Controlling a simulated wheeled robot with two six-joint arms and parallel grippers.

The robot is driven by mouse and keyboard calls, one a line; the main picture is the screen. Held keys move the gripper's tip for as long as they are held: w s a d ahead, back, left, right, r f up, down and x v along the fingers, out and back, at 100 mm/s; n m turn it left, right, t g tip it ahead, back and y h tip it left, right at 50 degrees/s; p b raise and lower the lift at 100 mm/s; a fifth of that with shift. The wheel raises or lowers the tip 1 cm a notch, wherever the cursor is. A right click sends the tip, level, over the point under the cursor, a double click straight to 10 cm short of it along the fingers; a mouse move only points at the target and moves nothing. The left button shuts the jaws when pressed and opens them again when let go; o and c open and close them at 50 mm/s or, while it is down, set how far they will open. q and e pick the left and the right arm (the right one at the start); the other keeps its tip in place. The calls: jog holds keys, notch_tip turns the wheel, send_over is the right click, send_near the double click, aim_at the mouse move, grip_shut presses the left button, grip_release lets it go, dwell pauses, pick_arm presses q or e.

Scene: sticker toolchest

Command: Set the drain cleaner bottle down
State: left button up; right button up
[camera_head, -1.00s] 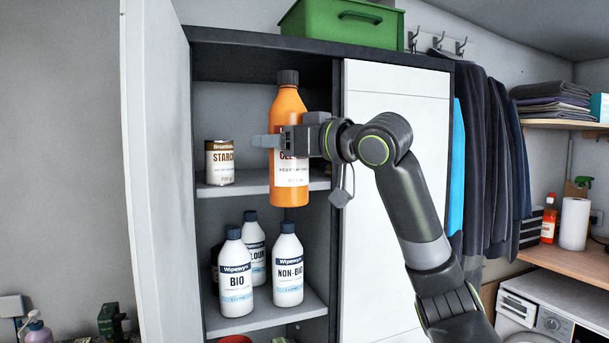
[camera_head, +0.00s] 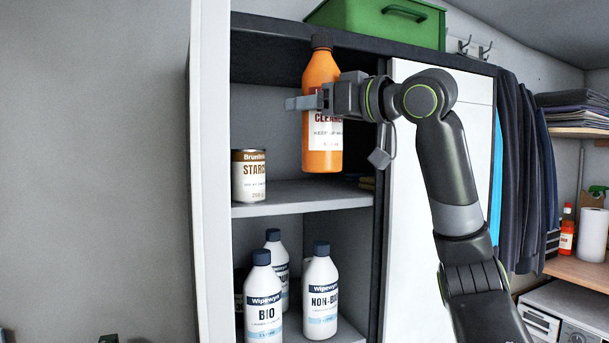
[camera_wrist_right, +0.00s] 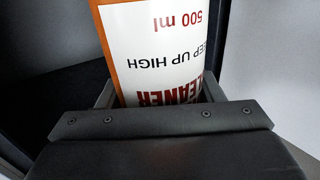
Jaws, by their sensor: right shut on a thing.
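The drain cleaner bottle (camera_head: 321,150) is orange with a dark cap and a white label. My right gripper (camera_head: 322,102) is shut on it around the label's upper part and holds it upright. In the head view the bottle's base shows above the level of the upper shelf (camera_head: 315,197), in front of the cabinet opening. The right wrist view shows the label upside down, with the bottle (camera_wrist_right: 160,50) between the jaws of the gripper (camera_wrist_right: 160,110). My left gripper is not in view.
A starch tin (camera_head: 249,176) stands on the upper shelf, left of the bottle. White bottles (camera_head: 320,295) stand on the shelf below. The open cabinet door (camera_head: 210,180) is on the left, the shut white door (camera_head: 415,240) on the right. A green box (camera_head: 375,22) sits on top.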

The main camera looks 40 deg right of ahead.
jog(key=w+d+p, duration=0.2)
jog(key=w+p, duration=0.3)
jog(key=w, duration=0.4)
jog(key=w+d+p, duration=0.3)
jog(key=w+p, duration=0.2)
jog(key=w, duration=0.3)
pick_arm(q)
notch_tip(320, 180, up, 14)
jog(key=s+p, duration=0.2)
jog(key=p, duration=0.1)
pick_arm(e)
notch_tip(320, 180, down, 7)
jog(key=shift+w+r, duration=0.2)
jog(key=shift+w, duration=0.1)
jog(key=shift+a, duration=0.15)
jog(key=shift+f, duration=0.2)
jog(key=o, duration=1.4)
